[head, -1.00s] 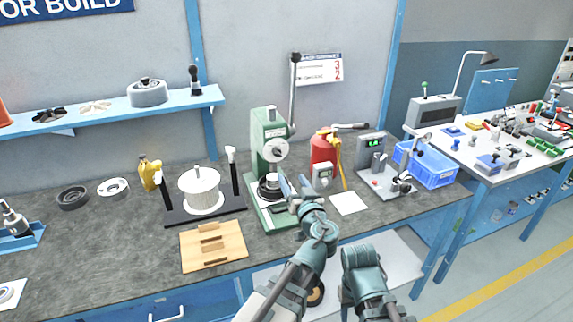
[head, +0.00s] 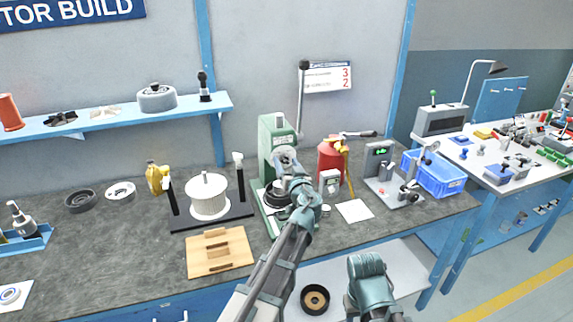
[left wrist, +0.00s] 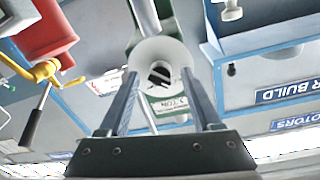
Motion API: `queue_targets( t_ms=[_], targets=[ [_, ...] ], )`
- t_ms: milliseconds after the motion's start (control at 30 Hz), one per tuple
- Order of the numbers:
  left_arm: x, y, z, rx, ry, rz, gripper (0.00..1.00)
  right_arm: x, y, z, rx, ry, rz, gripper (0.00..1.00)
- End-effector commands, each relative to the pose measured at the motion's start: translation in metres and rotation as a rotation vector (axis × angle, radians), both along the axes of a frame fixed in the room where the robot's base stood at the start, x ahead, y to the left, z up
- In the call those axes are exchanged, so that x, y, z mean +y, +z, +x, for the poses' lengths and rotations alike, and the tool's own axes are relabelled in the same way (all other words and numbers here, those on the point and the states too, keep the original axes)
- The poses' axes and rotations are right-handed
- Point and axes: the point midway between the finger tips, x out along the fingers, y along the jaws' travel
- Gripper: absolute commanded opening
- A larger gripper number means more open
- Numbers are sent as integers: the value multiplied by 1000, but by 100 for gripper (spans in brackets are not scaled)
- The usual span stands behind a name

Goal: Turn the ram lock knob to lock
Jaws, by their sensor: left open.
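The green press (head: 270,132) stands on the bench. On its front is a round pale disc, with a dark-marked knob (left wrist: 160,75) at its middle in the left wrist view. In the head view the disc (head: 284,152) is partly covered by my left gripper (head: 286,168). My left gripper is open, with its fingers pointing at the disc. In the left wrist view its two fingers lie left and right of the knob. I cannot tell whether they touch it.
The press's lever (head: 302,95) rises at its right. A red can (head: 331,160) with a yellow part stands close right of the press. A white spool (head: 208,197) on a black stand and a wooden board (head: 219,251) are at the left. A blue bin (head: 440,178) is farther right.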

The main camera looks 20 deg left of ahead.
Motion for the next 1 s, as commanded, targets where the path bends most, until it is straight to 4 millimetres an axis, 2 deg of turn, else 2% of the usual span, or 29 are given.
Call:
queue_targets(
  t_ms=[267, 633, 1000],
  targets=[
    [1, 0, 1, 0, 0, 0, 65, 0, 0, 0, 0, 0, 0, 50],
    [1, 0, 1, 0, 1, 0, 1, 0, 0, 0, 0, 0, 0, 50],
    [1, 0, 0, 18, 1, 27, 0, 0, 1, 0, 0, 0, 0, 50]
  ],
)
